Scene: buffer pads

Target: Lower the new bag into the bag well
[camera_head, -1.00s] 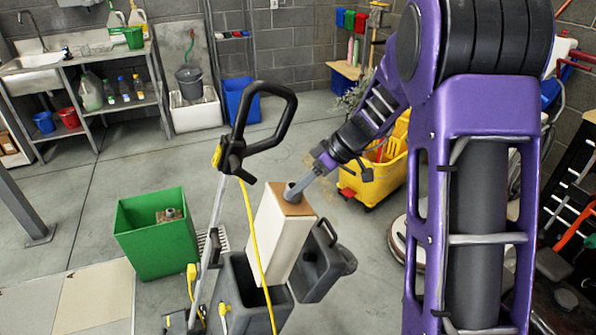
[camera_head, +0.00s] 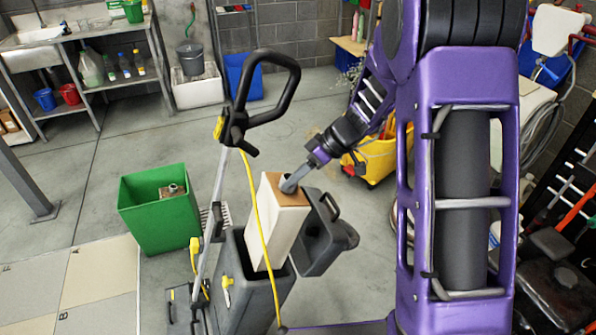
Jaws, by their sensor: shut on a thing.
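The new bag (camera_head: 275,228) is a tall cream block with a brown top and a grey collar. My gripper (camera_head: 290,186) is shut on the collar at its top. The bag is slightly tilted, with its lower end inside the mouth of the dark grey bag well (camera_head: 251,291) on the upright vacuum. The well's front wall hides the bag's bottom, so its depth inside cannot be told. The dark grey lid (camera_head: 325,236) hangs open to the right of the well.
The vacuum's black loop handle (camera_head: 270,88) and yellow cord (camera_head: 254,208) rise just left of and in front of the bag. A green bin (camera_head: 158,220) holding a brown-topped item stands left. A yellow mop bucket (camera_head: 372,160) is behind my arm.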

